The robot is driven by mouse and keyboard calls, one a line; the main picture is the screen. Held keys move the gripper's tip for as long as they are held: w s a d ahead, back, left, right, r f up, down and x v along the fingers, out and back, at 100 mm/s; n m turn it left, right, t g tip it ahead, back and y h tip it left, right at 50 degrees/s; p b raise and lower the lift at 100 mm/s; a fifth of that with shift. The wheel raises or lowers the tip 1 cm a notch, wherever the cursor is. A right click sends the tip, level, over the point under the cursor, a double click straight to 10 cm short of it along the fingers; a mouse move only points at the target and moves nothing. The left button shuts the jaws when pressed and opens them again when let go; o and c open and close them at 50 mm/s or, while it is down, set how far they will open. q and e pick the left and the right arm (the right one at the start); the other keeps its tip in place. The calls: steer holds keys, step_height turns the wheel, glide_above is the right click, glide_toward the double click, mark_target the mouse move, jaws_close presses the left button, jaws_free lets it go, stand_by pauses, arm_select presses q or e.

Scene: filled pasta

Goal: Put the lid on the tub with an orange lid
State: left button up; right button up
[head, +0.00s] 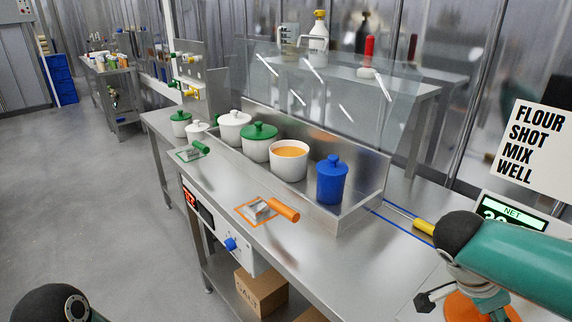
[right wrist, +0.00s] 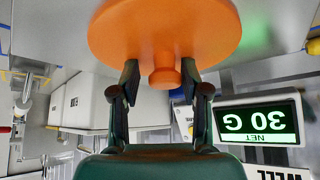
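An orange lid (head: 468,309) with a round knob is at the lower right of the head view, partly hidden by my right arm. The lid (right wrist: 165,25) fills the top of the right wrist view, which is upside down. My right gripper (right wrist: 160,76) has its fingers on either side of the knob, with a visible gap on at least one side; it looks open. An uncovered white tub (head: 289,166) with orange filling stands in the metal tray between a green-lidded tub and a blue one.
The steel tray (head: 342,212) also holds a green-lidded white tub (head: 258,145), a white-lidded tub (head: 233,127) and a blue lidded canister (head: 331,182). A clear guard stands behind. An orange-handled tool (head: 284,210) lies in front. A scale display (right wrist: 256,121) reads 30 G.

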steer(key=shift+a+f, duration=0.15)
steer(key=shift+f, duration=0.3)
steer(key=shift+c, duration=0.4)
steer(key=shift+r, duration=0.2)
steer(key=shift+w+r+p, duration=0.15)
steer(key=shift+r+p, duration=0.2)
steer(key=shift+p, duration=0.05)
jaws_close()
steer(key=shift+r+p, duration=1.05)
steer(key=shift+r, duration=1.05)
